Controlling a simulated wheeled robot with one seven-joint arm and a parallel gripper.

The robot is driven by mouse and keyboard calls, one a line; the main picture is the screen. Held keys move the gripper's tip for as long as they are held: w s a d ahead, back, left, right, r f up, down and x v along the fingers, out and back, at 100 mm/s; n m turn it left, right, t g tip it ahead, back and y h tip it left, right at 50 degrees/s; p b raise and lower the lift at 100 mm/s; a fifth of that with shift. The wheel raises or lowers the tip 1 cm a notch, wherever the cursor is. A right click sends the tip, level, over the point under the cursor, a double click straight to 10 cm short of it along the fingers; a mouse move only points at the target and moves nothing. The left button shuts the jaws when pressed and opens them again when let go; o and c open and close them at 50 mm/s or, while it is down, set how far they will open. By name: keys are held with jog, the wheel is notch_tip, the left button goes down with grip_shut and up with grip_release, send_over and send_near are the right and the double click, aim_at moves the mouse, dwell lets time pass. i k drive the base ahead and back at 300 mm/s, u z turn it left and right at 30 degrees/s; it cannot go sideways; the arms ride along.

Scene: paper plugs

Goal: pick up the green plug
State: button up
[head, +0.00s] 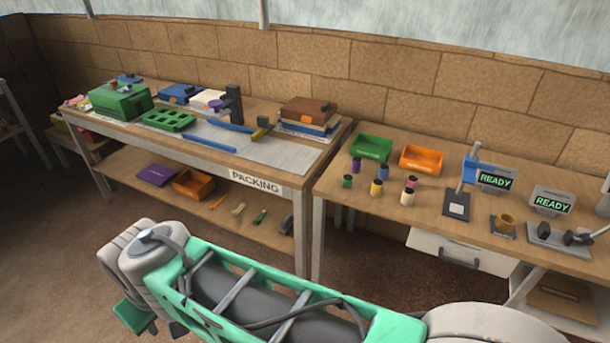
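The green plug (347,181) is a small dark-topped cylinder standing upright on the right-hand wooden table (330,205), near its left end. A purple plug (356,165) stands just behind it, and a yellow plug (376,189) stands to its right. My arm crosses the foreground, in front of and below the tables. My gripper cannot be made out in this view. Nothing touches the green plug.
More plugs, including a cream one (406,197), stand to the right. A green bin (371,149) and an orange bin (421,159) sit behind. A blue-and-grey stand (457,203) is further right. The packing table (300,180) adjoins on the left.

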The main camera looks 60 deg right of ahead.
aim_at(348, 180)
jog(key=i, duration=0.85)
jog(key=z, duration=1.05)
jog(key=i, duration=0.7)
jog(key=z, duration=0.75)
